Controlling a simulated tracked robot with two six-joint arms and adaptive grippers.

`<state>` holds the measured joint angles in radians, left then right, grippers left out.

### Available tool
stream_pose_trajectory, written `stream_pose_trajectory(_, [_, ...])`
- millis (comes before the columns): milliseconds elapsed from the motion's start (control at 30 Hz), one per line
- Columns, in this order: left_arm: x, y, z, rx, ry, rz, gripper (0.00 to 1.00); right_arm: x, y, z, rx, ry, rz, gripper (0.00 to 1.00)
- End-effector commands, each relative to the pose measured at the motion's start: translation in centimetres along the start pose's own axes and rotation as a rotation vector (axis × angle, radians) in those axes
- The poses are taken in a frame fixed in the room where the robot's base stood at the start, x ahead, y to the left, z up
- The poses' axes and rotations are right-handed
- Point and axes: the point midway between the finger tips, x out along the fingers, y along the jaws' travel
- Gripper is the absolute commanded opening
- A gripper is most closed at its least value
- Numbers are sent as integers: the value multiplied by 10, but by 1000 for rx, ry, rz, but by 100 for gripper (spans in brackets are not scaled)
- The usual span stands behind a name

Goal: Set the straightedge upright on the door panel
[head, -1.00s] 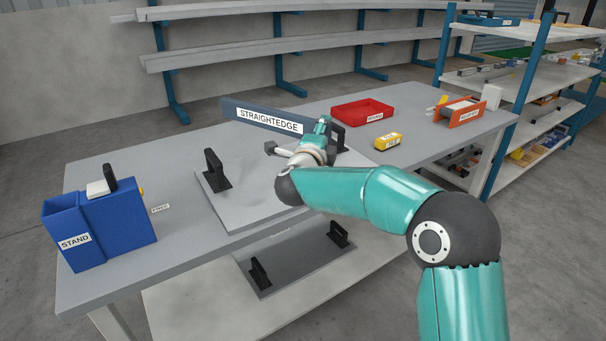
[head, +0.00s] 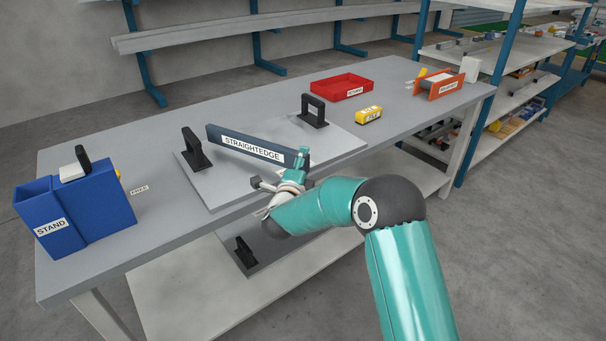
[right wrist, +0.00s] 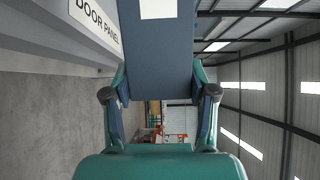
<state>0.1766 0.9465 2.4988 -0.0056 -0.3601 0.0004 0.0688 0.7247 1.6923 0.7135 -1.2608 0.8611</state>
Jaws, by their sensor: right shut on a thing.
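The straightedge (head: 215,137) is a long dark blue-grey bar with a white label. My right gripper (head: 299,161) is shut on its right end in the head view. The bar stands on its long edge, label facing the camera, over the door panel (head: 222,188). I cannot tell whether it touches the panel. The panel is a light grey plate with two black handles, lying flat on the bench. In the right wrist view the bar (right wrist: 157,60) runs up between the fingers (right wrist: 160,100), and the panel's labelled edge (right wrist: 85,38) is at upper left. My left gripper is not in view.
The panel's handles stand at left (head: 195,150) and right (head: 314,112). A blue stand (head: 108,207) is at the bench's left end. A darker plate lies on the lower shelf.

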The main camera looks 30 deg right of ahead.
Motion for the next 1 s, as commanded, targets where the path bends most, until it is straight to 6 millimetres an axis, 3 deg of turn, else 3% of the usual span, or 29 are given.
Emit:
stream_pose_trajectory(200, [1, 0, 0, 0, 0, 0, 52, 0, 27, 0, 3, 1, -4, 0])
stream_pose_trajectory(433, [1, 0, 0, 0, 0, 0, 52, 0, 30, 0, 3, 1, -4, 0])
stream_pose_trajectory(467, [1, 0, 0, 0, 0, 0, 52, 0, 34, 0, -4, -1, 4, 59])
stream_pose_trajectory(600, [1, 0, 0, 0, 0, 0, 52, 0, 33, -1, -3, 0, 3, 82])
stream_pose_trajectory(1000, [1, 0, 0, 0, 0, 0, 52, -3, 33, 0, -2, -1, 3, 82])
